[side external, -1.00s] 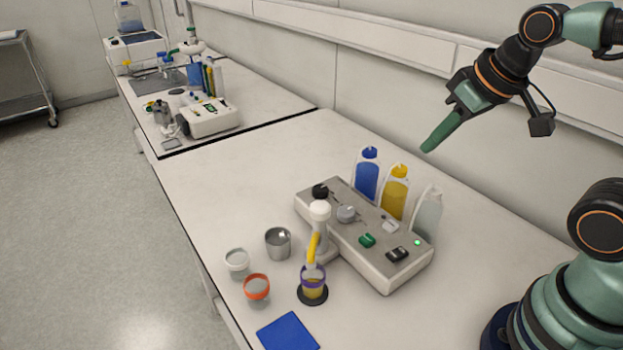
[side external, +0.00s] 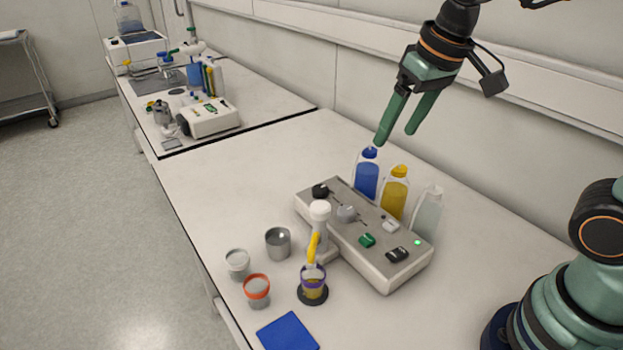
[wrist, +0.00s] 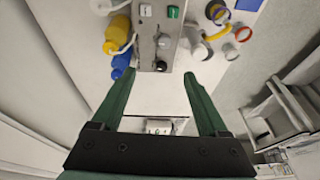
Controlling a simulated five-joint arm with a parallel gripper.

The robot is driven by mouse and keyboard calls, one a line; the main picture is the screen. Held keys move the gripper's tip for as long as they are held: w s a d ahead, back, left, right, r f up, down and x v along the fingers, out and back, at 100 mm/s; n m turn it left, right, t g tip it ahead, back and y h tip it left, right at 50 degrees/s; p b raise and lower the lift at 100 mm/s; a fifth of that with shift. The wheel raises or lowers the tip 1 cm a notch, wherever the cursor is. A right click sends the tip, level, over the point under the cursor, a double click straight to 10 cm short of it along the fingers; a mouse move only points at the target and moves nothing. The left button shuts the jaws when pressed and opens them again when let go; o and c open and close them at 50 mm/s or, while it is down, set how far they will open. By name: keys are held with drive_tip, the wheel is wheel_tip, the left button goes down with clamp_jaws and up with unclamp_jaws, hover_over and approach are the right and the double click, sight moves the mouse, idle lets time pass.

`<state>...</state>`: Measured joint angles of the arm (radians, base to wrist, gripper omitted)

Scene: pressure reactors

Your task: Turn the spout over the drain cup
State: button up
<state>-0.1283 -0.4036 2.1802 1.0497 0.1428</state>
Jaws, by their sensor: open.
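The yellow spout (side external: 313,248) hangs from a white-capped column (side external: 320,225) at the near side of a grey reactor box (side external: 375,265). It points down at a purple-rimmed cup (side external: 313,285) with yellowish contents on a black disc. Beside it stand a steel cup (side external: 278,243), a white-rimmed cup (side external: 237,264) and a red-rimmed cup (side external: 257,290). I cannot tell which is the drain cup. My gripper (side external: 395,137) is open and empty, high above the bottles behind the box. In the wrist view the yellow spout (wrist: 218,33) lies right of my open fingers.
Blue (side external: 367,175), yellow (side external: 395,192) and clear (side external: 428,214) bottles stand behind the box. Its top carries several knobs and switches, with a lit green light (side external: 417,242). A blue mat (side external: 288,332) lies at the front edge.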

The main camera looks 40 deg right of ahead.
sight(320, 205)
drive_tip(key=w+a+f+g, duration=0.35)
drive_tip(key=w+a, duration=0.25)
drive_tip(key=a, duration=0.4)
drive_tip(key=f, duration=1.1)
drive_tip(key=shift+w+a, duration=0.15)
drive_tip(key=shift+w, duration=0.05)
clamp_jaws()
idle(0.8)
